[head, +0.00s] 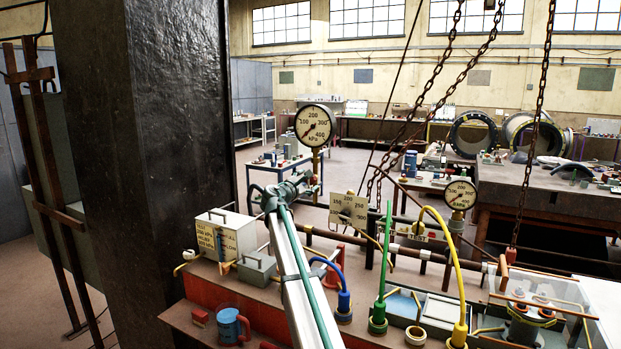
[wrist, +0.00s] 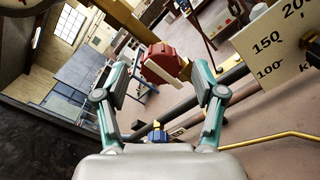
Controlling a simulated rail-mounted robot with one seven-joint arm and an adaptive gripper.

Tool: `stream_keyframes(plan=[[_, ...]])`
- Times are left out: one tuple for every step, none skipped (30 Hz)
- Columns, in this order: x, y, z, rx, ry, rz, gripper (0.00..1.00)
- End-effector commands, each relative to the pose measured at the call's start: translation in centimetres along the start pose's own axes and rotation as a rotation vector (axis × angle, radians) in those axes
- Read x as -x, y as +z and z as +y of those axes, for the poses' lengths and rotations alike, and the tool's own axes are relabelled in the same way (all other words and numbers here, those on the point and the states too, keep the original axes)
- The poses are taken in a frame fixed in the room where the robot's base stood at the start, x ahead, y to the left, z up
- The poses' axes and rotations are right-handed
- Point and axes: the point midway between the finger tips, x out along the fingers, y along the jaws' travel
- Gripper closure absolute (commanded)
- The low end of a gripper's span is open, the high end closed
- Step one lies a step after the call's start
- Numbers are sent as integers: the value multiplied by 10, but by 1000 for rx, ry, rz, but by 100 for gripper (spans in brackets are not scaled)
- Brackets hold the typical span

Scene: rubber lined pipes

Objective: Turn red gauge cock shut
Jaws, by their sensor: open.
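My gripper (wrist: 160,82) is open, with one teal finger on each side of the knob in the picture. I cannot tell whether either finger touches it. In the head view my gripper (head: 300,186) is at the pipe below the left round gauge (head: 314,125). Only a small bit of red (head: 312,181) shows there, and most of the cock is hidden by my gripper.
A square gauge plate (head: 348,211) stands right of my gripper, and a second round gauge (head: 460,194) is farther right. Chains (head: 435,95) hang behind. Blue, green and yellow hoses (head: 447,255) rise from the bench. A dark column (head: 150,150) stands at left.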

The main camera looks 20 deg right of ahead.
Motion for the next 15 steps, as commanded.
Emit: stream_keyframes(plan=[[-11, 1, 2, 0, -2, -1, 31], [-15, 1, 2, 0, -1, 0, 31], [-20, 0, 2, 0, -1, 0, 31], [-22, 0, 2, 0, 0, 1, 31], [-25, 0, 2, 0, 0, 1, 31], [-28, 0, 1, 0, 0, 1, 31], [-29, -1, 1, -1, 0, 1, 31], [-30, -1, 1, -1, 0, 1, 31], [-32, -1, 0, -1, 0, 1, 31], [-32, -1, 0, -1, 0, 1, 31], [-32, -1, 0, -1, 0, 1, 31], [-32, -1, 0, -1, 0, 1, 31], [-32, -1, 0, -1, 0, 1, 31], [-32, -1, -1, -1, 0, 1, 31], [-32, -1, 0, -1, 0, 1, 31]])
